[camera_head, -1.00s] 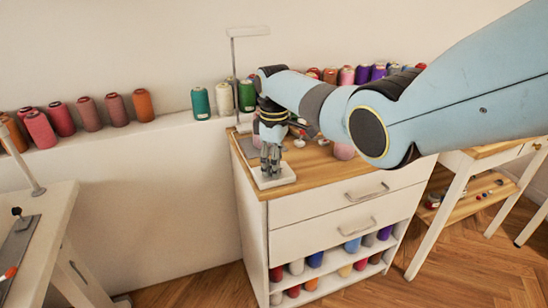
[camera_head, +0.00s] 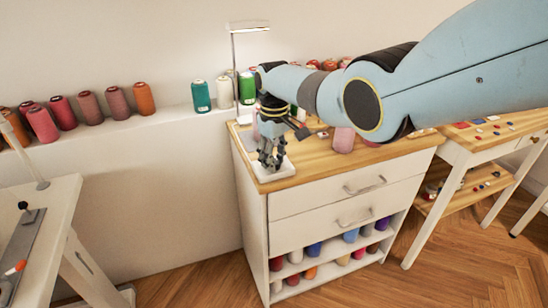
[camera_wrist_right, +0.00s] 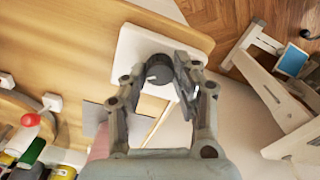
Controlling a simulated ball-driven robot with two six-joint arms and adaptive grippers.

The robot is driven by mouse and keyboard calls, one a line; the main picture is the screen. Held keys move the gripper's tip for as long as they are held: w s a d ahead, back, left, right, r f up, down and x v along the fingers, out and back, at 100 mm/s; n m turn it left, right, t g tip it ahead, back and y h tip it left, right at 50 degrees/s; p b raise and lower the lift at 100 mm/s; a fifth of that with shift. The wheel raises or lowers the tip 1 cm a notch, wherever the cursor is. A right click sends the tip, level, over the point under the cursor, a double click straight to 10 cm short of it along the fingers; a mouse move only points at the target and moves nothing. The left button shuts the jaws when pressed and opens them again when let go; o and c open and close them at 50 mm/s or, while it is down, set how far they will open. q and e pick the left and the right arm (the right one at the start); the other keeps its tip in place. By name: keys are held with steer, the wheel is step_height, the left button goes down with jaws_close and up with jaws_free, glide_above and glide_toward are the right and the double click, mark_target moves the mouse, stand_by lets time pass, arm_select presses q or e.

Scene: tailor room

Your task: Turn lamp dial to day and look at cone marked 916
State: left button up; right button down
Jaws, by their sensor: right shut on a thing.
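The lamp (camera_head: 249,27) stands on a thin post at the back of the cabinet top, and its head glows. Its dark round dial (camera_wrist_right: 158,74) sits on a white base (camera_wrist_right: 146,42), which also shows at the cabinet's front left corner in the head view (camera_head: 285,169). My right gripper (camera_head: 271,166) points down over this base. In the wrist view its fingers are around the dial, shut on it. Several thread cones stand on the ledge and cabinet, including a pink cone (camera_head: 343,140) partly behind my right arm. No number is legible, so I cannot tell which cone is 916. My left gripper is out of view.
The wooden cabinet top (camera_head: 312,162) has free room right of the base. Coloured cones fill the open shelves below the drawers. A white table (camera_head: 40,215) stands at the left and a wooden table (camera_head: 500,128) at the right.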

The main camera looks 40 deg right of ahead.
steer(key=c, duration=1)
jaws_free()
steer(key=shift+r, duration=0.1)
step_height(320, 180, up, 12)
steer(key=shift+f, duration=0.1)
